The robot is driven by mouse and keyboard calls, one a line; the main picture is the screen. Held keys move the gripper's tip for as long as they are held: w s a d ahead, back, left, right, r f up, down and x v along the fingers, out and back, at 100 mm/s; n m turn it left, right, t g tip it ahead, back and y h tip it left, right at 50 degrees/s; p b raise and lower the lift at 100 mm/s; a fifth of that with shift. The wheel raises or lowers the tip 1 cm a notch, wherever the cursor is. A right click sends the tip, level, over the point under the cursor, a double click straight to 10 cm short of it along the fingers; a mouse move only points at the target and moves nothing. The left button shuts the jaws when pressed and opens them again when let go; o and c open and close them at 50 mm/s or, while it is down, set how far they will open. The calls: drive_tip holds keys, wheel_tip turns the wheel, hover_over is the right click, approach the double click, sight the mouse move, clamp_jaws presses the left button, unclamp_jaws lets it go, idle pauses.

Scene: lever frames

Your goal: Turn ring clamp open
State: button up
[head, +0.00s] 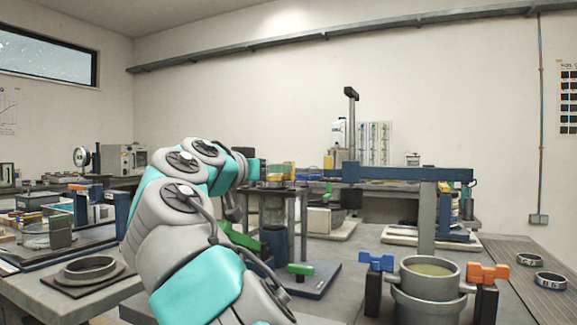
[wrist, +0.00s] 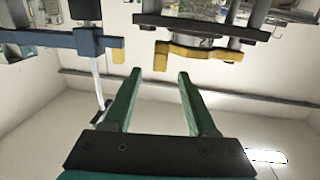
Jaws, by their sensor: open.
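My gripper (wrist: 159,75) is open and empty in the wrist view, its two green fingers apart and pointing toward a yellow lever (wrist: 200,52). The lever is a bent bar across a clear cylinder held between dark plates, apparently the ring clamp. It lies beyond the fingertips, slightly right, with no contact visible. The wrist picture looks upside down. In the head view, my arm reaches to the glass cylinder (head: 273,210) in its post frame, with yellow parts (head: 282,169) above it. My fingers are hard to make out there.
A blue beam (wrist: 88,42) with a yellow end piece (wrist: 117,50) is left of the fingers. A green handle (head: 300,269) sits low beside the frame.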

drive_tip(key=p+x, duration=0.2)
drive_tip(key=x, duration=0.5)
drive_tip(key=shift+w+d+r, duration=0.1)
drive_tip(key=shift+w+r, duration=0.05)
drive_tip(key=shift+w, duration=0.05)
clamp_jaws()
idle(0.4)
idle(1.0)
